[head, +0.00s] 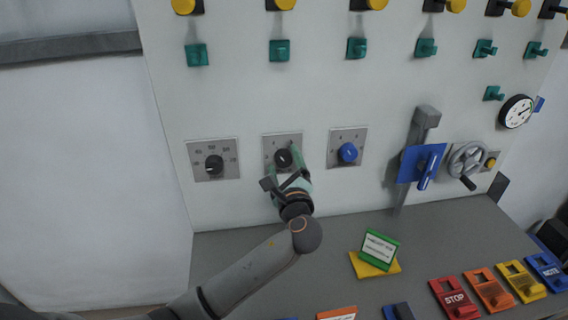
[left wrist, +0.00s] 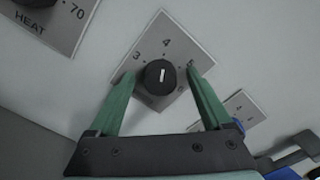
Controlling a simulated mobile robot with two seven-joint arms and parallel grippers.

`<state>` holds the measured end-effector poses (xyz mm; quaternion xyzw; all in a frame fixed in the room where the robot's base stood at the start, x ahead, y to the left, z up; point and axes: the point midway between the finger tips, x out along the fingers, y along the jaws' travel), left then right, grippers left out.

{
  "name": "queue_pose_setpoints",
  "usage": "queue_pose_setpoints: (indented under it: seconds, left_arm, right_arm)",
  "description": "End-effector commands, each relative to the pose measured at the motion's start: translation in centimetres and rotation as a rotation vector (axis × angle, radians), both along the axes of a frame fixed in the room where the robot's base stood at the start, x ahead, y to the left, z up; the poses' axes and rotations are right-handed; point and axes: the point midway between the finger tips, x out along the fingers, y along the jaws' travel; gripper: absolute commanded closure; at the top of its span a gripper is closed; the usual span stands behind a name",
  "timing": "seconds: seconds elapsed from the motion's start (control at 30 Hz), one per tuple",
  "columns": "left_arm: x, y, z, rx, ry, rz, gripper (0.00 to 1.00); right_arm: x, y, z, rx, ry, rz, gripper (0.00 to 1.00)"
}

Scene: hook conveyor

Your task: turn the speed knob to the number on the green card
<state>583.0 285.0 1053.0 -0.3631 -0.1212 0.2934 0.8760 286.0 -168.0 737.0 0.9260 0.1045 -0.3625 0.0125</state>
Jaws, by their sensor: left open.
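The middle black knob (head: 283,158) sits on a grey plate on the wall panel. In the left wrist view the knob (left wrist: 160,77) has a white mark pointing up, roughly toward the 4, with 3 and 5 to either side. My left gripper (left wrist: 161,73) is open, its green fingers on either side of the knob; whether they touch it I cannot tell. In the head view my left gripper (head: 282,164) partly covers the plate. The green card (head: 380,249) stands on a yellow base on the desk; its text is too small to read. My right gripper is not in view.
Another black knob (head: 214,165), marked HEAT in the wrist view, is to the left. A blue knob (head: 348,153) is to the right. A blue lever plate (head: 422,164) and handwheel (head: 467,160) stand further right. Coloured switches, including a red STOP one (head: 455,298), line the desk.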

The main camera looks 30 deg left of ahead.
Motion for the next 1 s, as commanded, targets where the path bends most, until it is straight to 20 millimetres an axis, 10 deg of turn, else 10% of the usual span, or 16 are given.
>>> queue_pose_setpoints:
  seconds: [0.63,1.0]
  left_arm:
    - [-8.5,-6.4,-0.2,-0.003,0.002,-0.002,0.17]
    - [-10.0,-7.6,0.0,0.000,0.000,0.000,0.17]
  right_arm:
    - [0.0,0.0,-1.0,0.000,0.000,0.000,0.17]
    - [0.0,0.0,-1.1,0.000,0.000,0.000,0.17]
